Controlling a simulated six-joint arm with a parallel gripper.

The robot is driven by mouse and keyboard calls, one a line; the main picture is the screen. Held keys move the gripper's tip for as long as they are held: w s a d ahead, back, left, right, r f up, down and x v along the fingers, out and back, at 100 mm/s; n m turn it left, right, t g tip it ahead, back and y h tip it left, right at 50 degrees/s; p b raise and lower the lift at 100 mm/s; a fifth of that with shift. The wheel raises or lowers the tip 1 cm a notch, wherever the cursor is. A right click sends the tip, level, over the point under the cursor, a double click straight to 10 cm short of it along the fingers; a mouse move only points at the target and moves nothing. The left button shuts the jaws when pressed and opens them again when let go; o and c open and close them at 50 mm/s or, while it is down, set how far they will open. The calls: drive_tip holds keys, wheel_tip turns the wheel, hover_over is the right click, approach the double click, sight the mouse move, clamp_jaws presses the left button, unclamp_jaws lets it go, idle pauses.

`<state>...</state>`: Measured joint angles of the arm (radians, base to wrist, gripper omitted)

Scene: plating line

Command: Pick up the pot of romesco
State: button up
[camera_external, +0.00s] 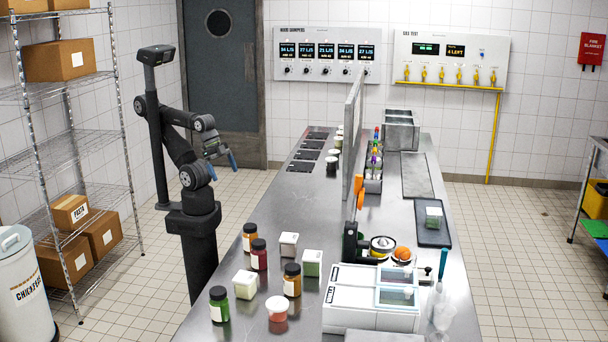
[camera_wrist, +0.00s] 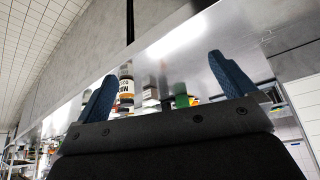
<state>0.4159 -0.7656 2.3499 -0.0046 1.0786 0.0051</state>
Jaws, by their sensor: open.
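The labels are too small to read, so I cannot tell for certain which container is the romesco. A small pot with a pale lid and reddish contents (camera_external: 277,311) stands at the near end of the steel counter. A dark-red jar (camera_external: 259,256) and a brown-orange jar (camera_external: 291,282) stand behind it. My gripper (camera_external: 221,165) is open and empty, raised to the left of the counter, well away from these containers. In the wrist view its blue fingers (camera_wrist: 161,70) are spread; a labelled jar (camera_wrist: 126,90) shows between them, in the distance.
A green jar (camera_external: 219,305), an orange jar (camera_external: 250,238) and several square tubs (camera_external: 245,285) crowd round the pots. A white machine (camera_external: 372,300) stands to their right. An upright grey panel (camera_external: 352,135) divides the counter. Bare steel lies beyond the jars.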

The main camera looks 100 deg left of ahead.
drive_tip(key=c, duration=0.4)
drive_tip(key=shift+c, duration=0.2)
